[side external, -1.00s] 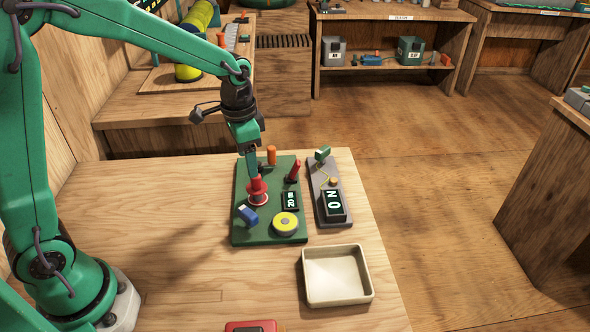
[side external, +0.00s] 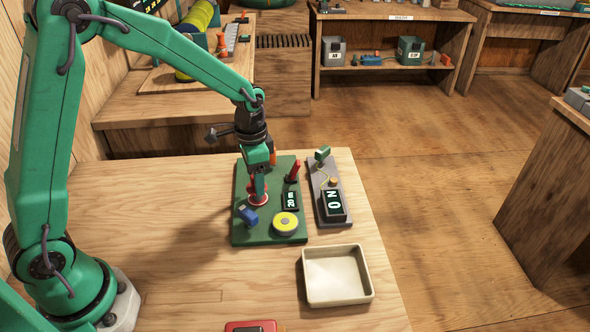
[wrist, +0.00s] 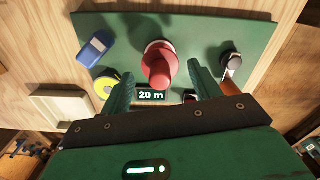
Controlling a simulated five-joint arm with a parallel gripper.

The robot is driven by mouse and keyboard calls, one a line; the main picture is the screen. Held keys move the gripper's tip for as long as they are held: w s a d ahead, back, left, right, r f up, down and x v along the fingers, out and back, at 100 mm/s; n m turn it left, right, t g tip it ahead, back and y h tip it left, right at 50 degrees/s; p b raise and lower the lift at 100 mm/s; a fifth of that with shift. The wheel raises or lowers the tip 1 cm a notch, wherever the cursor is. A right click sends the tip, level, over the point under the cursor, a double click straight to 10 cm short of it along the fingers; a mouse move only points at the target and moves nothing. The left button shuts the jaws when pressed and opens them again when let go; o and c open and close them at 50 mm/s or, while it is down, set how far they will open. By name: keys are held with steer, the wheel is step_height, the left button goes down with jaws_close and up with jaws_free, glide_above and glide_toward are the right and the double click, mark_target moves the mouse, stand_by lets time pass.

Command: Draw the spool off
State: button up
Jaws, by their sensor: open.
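The red spool (side external: 257,199) stands on the green board (side external: 241,228), partly hidden behind my gripper (side external: 258,192) in the side view. In the wrist view the spool (wrist: 158,66) stands upright with a rounded red top, and a pale ring shows at its base. My gripper (wrist: 160,85) is open, with one green finger on each side of the spool's near end. I cannot tell whether either finger touches it. A small display (wrist: 151,95) on the board reads "20 m".
The board also carries a blue block (side external: 247,215), a yellow disc (side external: 286,223) and a red-handled lever (side external: 294,171). A grey panel reading "ON" (side external: 333,206) lies to the right. An empty cream tray (side external: 310,298) stands in front, with bare table left of the board.

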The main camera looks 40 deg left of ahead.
steer(key=shift+f, duration=2.2)
steer(key=shift+r, duration=0.1)
steer(key=c, duration=0.9)
